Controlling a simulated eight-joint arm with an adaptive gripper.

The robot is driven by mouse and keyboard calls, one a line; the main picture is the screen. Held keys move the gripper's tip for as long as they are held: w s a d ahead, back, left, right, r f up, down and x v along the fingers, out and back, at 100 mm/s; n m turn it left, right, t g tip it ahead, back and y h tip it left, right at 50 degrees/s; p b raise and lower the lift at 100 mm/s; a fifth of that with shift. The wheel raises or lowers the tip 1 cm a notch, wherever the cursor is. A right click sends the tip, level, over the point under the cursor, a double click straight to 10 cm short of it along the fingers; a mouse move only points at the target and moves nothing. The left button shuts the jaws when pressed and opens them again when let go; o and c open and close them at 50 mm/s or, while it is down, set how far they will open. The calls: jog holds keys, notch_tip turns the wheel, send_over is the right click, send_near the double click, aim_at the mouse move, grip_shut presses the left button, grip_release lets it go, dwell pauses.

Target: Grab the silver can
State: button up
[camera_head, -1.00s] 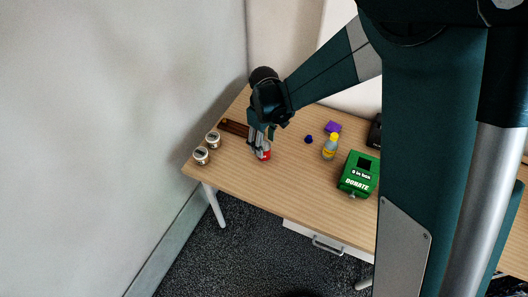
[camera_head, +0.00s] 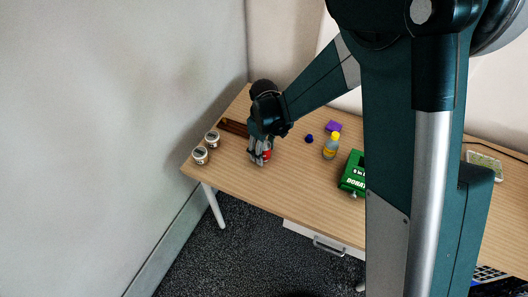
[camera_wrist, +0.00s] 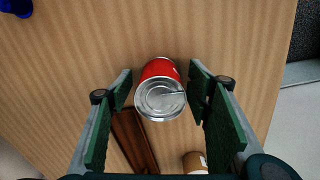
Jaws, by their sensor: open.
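The silver can has a silver lid and a red side. In the wrist view the can (camera_wrist: 160,98) stands upright between the two fingers of my gripper (camera_wrist: 160,92), with a small gap on each side. My gripper is open and points down at the can. In the head view the can (camera_head: 267,155) shows as a red patch on the wooden table, mostly hidden behind my gripper (camera_head: 259,158).
Two white-lidded jars (camera_head: 201,155) stand at the table's left edge. A dark brown object (camera_head: 233,128) lies behind my gripper. To the right are a small blue object (camera_head: 309,139), a yellow-capped bottle (camera_head: 330,149), a purple item (camera_head: 334,126) and a green donation box (camera_head: 352,176).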

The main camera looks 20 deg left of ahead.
dwell(0.6)
jog(key=c, duration=0.9)
jog(key=shift+c, duration=0.3)
jog(key=shift+r+p, duration=1.1)
jog(key=shift+r, duration=3.85)
